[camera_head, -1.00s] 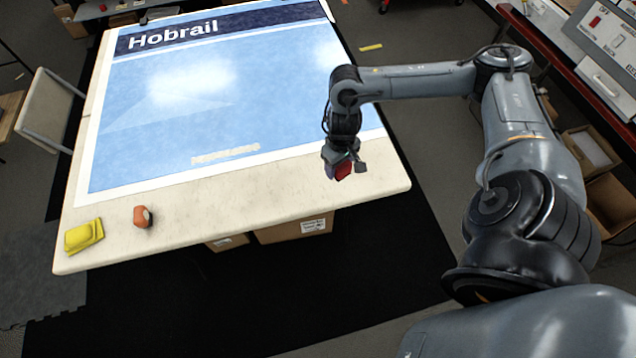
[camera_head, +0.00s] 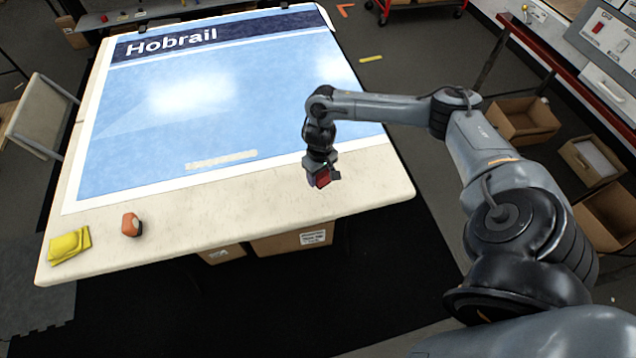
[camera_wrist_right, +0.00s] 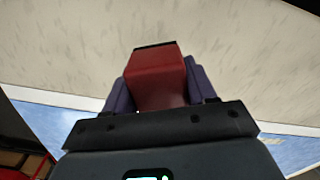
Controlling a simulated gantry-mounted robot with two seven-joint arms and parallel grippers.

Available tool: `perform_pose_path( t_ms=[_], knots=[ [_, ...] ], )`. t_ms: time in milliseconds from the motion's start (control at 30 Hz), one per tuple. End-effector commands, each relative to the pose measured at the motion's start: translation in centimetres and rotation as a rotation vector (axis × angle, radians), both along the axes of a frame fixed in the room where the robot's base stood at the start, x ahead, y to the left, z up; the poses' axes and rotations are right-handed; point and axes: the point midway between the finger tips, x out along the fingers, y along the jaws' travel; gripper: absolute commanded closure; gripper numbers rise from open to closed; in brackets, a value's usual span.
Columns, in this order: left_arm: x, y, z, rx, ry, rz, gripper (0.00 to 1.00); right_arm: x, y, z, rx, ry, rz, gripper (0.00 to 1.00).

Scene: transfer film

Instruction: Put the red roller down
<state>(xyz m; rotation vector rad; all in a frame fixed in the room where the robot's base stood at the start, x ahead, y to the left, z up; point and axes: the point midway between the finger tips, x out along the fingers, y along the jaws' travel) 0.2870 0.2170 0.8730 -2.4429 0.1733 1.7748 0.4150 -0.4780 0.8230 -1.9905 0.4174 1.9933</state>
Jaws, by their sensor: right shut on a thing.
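The red roller (camera_head: 322,178) is in my right gripper (camera_head: 319,174), over the bare cream strip near the table's right front part. In the right wrist view the roller (camera_wrist_right: 158,78) sits between the two purple fingers of the gripper (camera_wrist_right: 160,92). The fingers press on both its sides. The cream table surface lies beyond it. I cannot tell whether the roller touches the table. My left gripper does not show.
The table (camera_head: 370,180) carries a blue printed sheet (camera_head: 230,110) marked "Hobrail". A yellow cloth (camera_head: 69,246) and an orange object (camera_head: 131,224) lie at the front left. The cream strip between them and my right gripper is clear.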

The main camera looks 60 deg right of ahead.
Motion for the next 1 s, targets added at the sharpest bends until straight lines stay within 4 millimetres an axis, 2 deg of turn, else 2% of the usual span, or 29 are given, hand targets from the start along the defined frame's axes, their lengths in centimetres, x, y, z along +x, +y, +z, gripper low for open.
perform_pose_path(
  t_ms=[267, 533, 967, 1000],
  knots=[
    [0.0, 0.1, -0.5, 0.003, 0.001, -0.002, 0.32, 0.7, -0.1, -1.1, -0.001, 0.0, 0.0, 0.69],
    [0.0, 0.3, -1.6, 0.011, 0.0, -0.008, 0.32, 0.6, 0.0, -4.2, -0.001, 0.0, 0.0, 0.69],
    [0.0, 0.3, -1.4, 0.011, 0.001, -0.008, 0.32, 0.6, -0.1, -4.6, 0.0, 0.0, -0.001, 0.69],
    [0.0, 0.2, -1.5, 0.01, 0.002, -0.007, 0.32, 0.6, -0.1, -4.6, 0.0, 0.0, 0.0, 0.38]
  ],
)
